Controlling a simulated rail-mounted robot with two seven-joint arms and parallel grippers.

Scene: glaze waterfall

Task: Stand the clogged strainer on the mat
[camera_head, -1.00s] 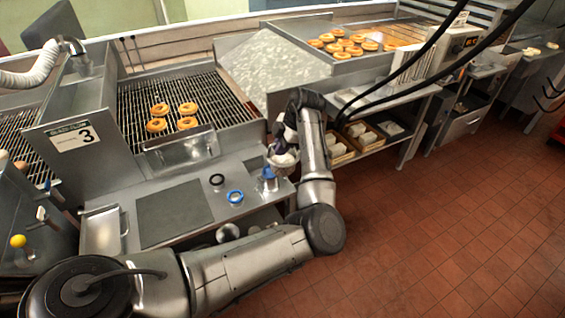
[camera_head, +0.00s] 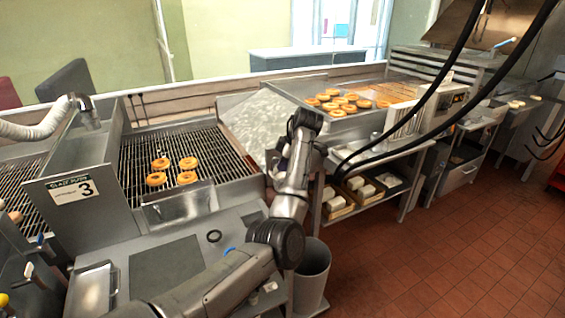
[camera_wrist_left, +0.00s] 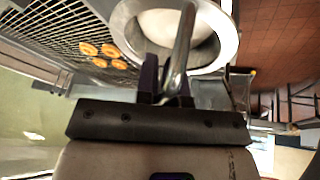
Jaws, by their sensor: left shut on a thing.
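The strainer (camera_wrist_left: 227,40) fills the top of the left wrist view. It is a round metal bowl with a broad rim, a pale white mass inside and a metal handle running down to my jaws. My left gripper (camera_wrist_left: 166,88) is shut on that handle. In the head view my left gripper (camera_head: 280,164) is up by the right end of the fryer counter, mostly behind my own arm, and the strainer is hidden there. The dark grey mat (camera_head: 165,265) lies bare on the counter, left of my arm, its lower right part covered by my arm. My right gripper is not in view.
A black ring (camera_head: 214,236) lies right of the mat, and a blue ring (camera_head: 229,251) is partly behind my arm. A metal tray (camera_head: 93,290) sits left of the mat. A grey bin (camera_head: 312,276) stands on the floor. Doughnuts (camera_head: 172,170) lie on the wire rack.

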